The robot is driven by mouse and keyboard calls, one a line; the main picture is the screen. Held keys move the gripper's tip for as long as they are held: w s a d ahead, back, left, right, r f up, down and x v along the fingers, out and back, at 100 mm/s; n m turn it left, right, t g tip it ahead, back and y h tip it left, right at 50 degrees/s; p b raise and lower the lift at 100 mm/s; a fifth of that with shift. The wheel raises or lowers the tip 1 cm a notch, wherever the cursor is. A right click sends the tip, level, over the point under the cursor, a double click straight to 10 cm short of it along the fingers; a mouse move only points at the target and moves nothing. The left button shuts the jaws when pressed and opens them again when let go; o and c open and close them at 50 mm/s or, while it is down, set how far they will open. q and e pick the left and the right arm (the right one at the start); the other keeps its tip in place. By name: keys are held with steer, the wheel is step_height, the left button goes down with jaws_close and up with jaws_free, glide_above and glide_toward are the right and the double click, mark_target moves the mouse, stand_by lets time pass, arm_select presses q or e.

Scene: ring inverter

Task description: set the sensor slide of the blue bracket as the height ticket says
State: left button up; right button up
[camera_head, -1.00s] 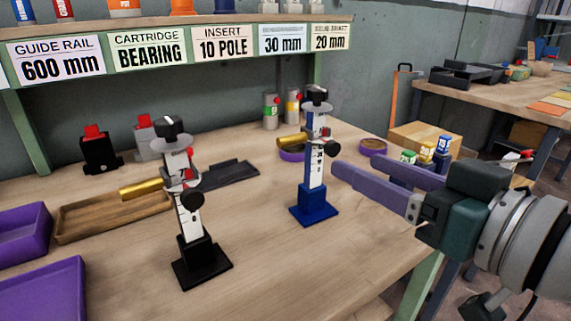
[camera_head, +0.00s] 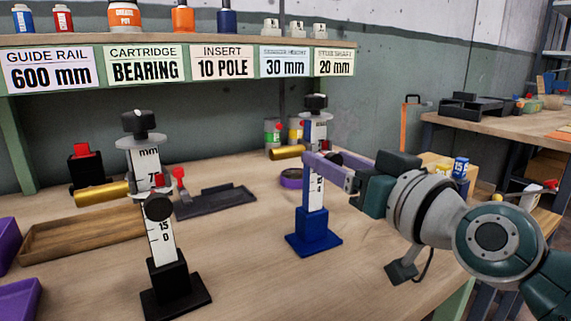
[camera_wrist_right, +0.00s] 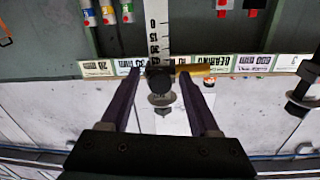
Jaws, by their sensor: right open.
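The blue bracket (camera_head: 313,240) stands upright on the table with a white scale and a black top knob. Its slide carries a brass sensor (camera_head: 287,152) pointing left. My right gripper (camera_head: 318,163) has its purple fingers at the slide's height and partly hides it. In the wrist view the open fingers (camera_wrist_right: 159,75) lie either side of the black slide knob (camera_wrist_right: 159,82), apparently not gripping it. Scale marks 0, 15 and 30 show there. A pale blue ticket (camera_head: 285,64) reads 30 mm; its small heading is hard to read. My left gripper is not in view.
A similar black bracket (camera_head: 177,290) with a brass sensor stands at the left front. A wooden tray (camera_head: 80,238), a dark tray (camera_head: 215,203) and purple bins (camera_head: 18,300) lie around it. The shelf with tickets hangs behind. The table front between the brackets is clear.

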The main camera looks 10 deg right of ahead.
steer(key=shift+w, duration=0.25)
jaws_close()
stand_by(0.4)
